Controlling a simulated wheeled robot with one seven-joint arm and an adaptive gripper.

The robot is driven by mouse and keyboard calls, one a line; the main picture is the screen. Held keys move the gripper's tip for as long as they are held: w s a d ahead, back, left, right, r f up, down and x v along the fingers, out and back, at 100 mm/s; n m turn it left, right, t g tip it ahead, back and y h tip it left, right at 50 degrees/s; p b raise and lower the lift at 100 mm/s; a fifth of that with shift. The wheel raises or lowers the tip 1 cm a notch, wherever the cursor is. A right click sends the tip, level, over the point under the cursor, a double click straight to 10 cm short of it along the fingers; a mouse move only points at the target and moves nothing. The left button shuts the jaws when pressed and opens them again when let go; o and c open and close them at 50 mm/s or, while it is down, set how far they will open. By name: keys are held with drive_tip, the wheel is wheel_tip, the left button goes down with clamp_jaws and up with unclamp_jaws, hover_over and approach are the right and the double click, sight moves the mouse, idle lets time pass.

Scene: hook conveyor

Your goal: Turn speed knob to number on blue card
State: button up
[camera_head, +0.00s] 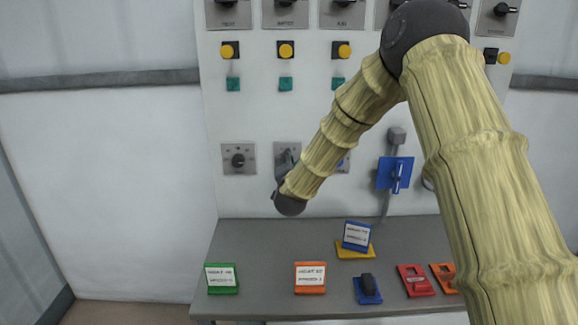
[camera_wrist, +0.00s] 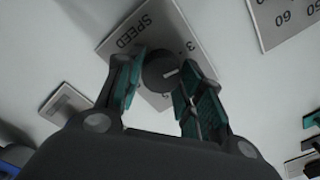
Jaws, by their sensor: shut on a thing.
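The speed knob (camera_wrist: 162,72) is dark and round with a pale pointer line. It sits on a grey plate marked SPEED (camera_wrist: 128,38), seen upside down in the wrist view, with a digit 3 readable beside the knob. My gripper (camera_wrist: 158,84) has its teal-padded fingers on either side of the knob and is shut on it. In the head view the plate (camera_head: 286,147) is partly covered by my gripper and arm, and the knob is hidden. The blue card (camera_head: 357,236) stands tilted on the shelf by a yellow base. Its print is too small to read surely.
The grey shelf (camera_head: 250,250) also holds a green card (camera_head: 222,279), an orange card (camera_head: 310,278), a blue block (camera_head: 367,289) and a red block (camera_head: 415,281). A blue lever panel (camera_head: 395,173) is right.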

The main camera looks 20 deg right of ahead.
drive_tip(key=shift+n, duration=0.8)
drive_tip(key=shift+f, duration=0.1)
drive_tip(key=o, duration=1)
drive_tip(key=shift+s, duration=0.1)
drive_tip(key=v, duration=1.1)
drive_tip(key=shift+s+a, duration=0.2)
drive_tip(key=shift+s, duration=0.15)
